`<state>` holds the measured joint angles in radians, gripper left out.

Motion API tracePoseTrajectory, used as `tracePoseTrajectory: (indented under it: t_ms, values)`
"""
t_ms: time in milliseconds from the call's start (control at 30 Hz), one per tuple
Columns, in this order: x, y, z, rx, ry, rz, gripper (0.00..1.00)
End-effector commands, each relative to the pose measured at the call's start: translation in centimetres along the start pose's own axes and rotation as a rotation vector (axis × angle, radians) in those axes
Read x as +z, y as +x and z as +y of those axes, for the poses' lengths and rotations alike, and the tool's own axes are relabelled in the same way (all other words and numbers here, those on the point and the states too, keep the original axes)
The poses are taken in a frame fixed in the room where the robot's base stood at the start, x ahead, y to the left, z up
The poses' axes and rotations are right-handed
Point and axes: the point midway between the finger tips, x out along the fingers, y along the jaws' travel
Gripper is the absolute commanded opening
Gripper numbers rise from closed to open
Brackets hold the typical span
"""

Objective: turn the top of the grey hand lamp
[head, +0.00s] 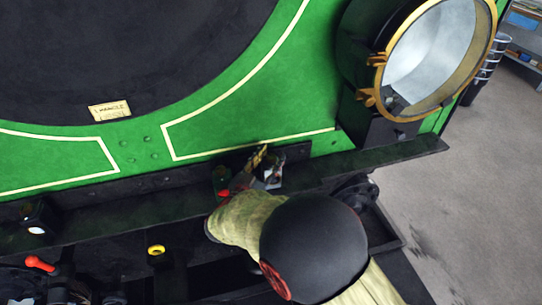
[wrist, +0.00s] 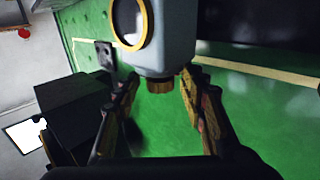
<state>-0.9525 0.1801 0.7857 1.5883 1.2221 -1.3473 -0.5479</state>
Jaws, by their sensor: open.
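The grey hand lamp (wrist: 165,50) is at the top middle of the wrist view, cut off by the frame edge. It has a brass-ringed round lens (wrist: 146,20) and a ribbed brown top (wrist: 159,84) at the end facing me. My gripper (wrist: 161,77) is open, with one finger on each side of the brown top. I cannot tell whether either finger touches it. In the head view my gripper (head: 266,160) is over the dark ledge below the green panel. A small grey part of the lamp (head: 273,176) shows there, mostly hidden by my gripper and arm.
The green panel (head: 240,115) rises behind the dark ledge (head: 385,158). A large brass-rimmed headlamp (head: 489,50) stands at the right. A small green item (head: 221,174) is close left of my gripper. A yellow ring (head: 156,250) and red-ended lever (head: 40,264) are lower left.

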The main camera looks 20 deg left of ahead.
Motion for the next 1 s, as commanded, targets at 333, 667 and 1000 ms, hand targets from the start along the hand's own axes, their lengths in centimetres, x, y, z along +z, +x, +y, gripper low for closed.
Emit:
tracePoseTrajectory:
  t_ms: [333, 667, 1000]
  values:
    - [-0.1, -5.9, -0.2, -0.005, 0.0, -0.001, 0.42]
    - [0.0, -11.0, -0.1, -0.002, 0.0, -0.001, 0.42]
    - [-0.1, -11.7, 0.0, 0.0, 0.0, 0.0, 0.42]
